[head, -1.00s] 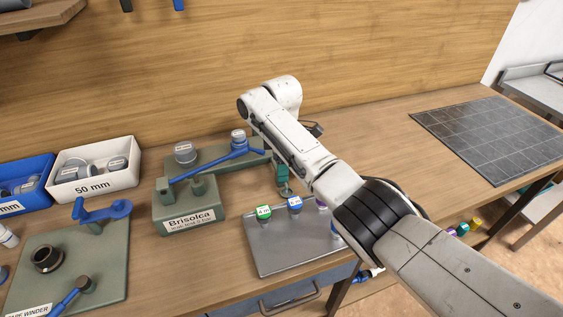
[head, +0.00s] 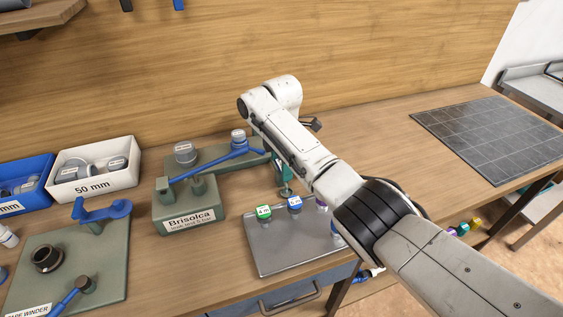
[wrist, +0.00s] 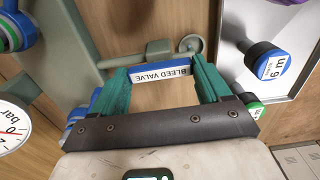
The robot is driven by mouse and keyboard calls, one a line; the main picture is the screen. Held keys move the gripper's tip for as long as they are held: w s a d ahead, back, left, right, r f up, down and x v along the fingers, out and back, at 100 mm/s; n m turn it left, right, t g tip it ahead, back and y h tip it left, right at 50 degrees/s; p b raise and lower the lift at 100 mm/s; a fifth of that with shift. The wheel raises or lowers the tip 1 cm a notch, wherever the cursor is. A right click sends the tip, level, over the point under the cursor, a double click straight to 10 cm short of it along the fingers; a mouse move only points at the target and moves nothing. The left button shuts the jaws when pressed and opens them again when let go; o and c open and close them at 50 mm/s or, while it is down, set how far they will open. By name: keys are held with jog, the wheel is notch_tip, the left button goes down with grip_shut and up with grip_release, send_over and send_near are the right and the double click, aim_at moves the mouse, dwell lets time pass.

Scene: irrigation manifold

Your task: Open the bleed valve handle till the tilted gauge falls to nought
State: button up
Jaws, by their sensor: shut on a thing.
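The bleed valve handle (wrist: 163,73) is a blue bar with a white "BLEED VALVE" label, in the wrist view. My gripper (wrist: 161,80) has teal fingers, one at each end of the labelled bar, and is shut on it. In the head view my gripper (head: 283,173) is partly hidden behind my arm, at the right end of the green test rig (head: 188,213), and the handle cannot be made out. A white round gauge (wrist: 10,126) marked "bar" is cut off at the left edge of the wrist view; its reading cannot be told.
A blue lever (head: 215,163) lies across the rig. A grey metal tray (head: 275,245) with several colour-capped fittings is in front of my gripper. A winder plate (head: 100,265) and a white bin (head: 92,182) stand at left. A dark grid mat (head: 490,135) lies clear at right.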

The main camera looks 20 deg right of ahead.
jog(key=o, duration=1)
notch_tip(320, 180, up, 11)
jog(key=shift+f+b, duration=0.1)
jog(key=shift+b, duration=0.4)
